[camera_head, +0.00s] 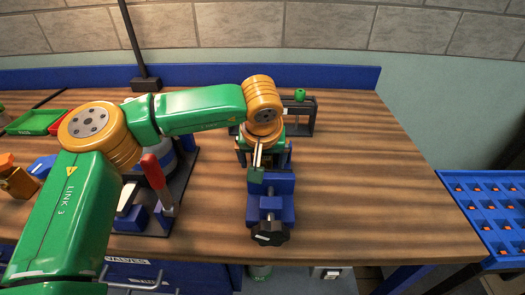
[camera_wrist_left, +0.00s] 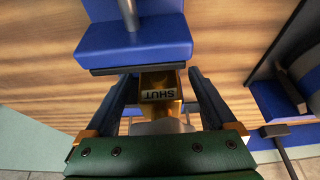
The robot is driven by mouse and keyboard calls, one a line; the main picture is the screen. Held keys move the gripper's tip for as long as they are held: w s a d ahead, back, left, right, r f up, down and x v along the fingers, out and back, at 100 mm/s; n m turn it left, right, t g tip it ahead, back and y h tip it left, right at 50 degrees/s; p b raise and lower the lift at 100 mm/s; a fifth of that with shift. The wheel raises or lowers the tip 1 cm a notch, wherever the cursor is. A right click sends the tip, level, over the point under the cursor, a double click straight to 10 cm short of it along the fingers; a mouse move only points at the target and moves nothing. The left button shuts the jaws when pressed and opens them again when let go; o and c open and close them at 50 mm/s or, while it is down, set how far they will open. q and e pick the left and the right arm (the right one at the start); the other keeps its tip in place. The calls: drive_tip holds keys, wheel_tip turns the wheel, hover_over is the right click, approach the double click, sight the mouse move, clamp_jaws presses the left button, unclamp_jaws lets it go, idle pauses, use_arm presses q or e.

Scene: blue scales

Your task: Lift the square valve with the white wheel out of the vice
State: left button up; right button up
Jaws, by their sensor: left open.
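The blue vice (camera_head: 284,186) stands near the front of the wooden bench, its black knob (camera_head: 270,234) facing the front edge. Its blue jaw also shows in the wrist view (camera_wrist_left: 135,42). My left gripper (camera_head: 264,163) is just behind the vice and hides most of what is there in the head view. In the wrist view its open fingers (camera_wrist_left: 163,82) stand on both sides of a brass-coloured valve body (camera_wrist_left: 162,103) marked SHUT. A pale grey-white part (camera_wrist_left: 165,126), perhaps the wheel, lies close to my palm. I cannot tell whether the fingers touch the valve.
A dark frame with a green knob (camera_head: 300,96) stands behind my gripper. A blue rack (camera_head: 490,212) is at the right. The bench right of the vice is clear.

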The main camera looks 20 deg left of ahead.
use_arm(q)
drive_tip(key=shift+w+f, duration=0.3)
drive_tip(key=shift+f, duration=0.3)
clamp_jaws()
drive_tip(key=shift+s+r, duration=0.15)
drive_tip(key=shift+s, duration=0.1)
drive_tip(key=shift+r, duration=0.2)
drive_tip(key=shift+r+p, duration=3.15)
drive_tip(key=shift+r, duration=0.4)
